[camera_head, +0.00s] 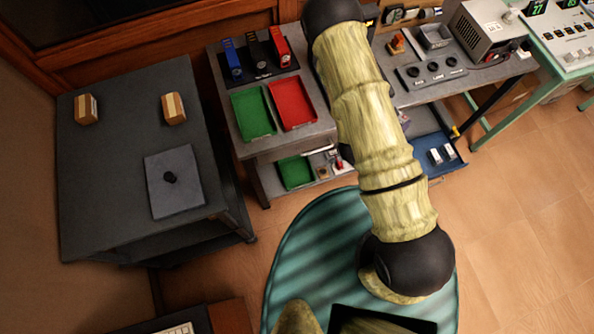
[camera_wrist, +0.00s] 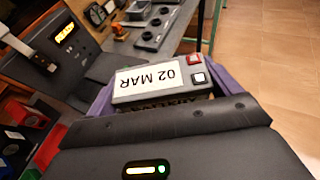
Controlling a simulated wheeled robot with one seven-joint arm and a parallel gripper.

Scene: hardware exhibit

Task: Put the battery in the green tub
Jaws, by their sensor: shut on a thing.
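In the wrist view my gripper (camera_wrist: 162,84) has its purple fingers closed on the sides of a grey block (camera_wrist: 118,97), which I take to be the battery. The block has a white label reading "02 MAR", upside down, and a red and a pale square at one end. A green tub (camera_head: 254,113) lies on the grey table in the head view, left of a red tub (camera_head: 292,103). A second green tub (camera_head: 295,172) sits lower down. My gripper and the held block cannot be made out in the head view, where my arm reaches up past the tubs.
A blue tray (camera_head: 421,145) with two small pale-topped blocks (camera_head: 441,155) is low on the right. Blue, black and red devices (camera_head: 256,54) stand behind the tubs. A bench with dials (camera_head: 432,72) is on the right. A dark table (camera_head: 105,175) with two wooden blocks is left.

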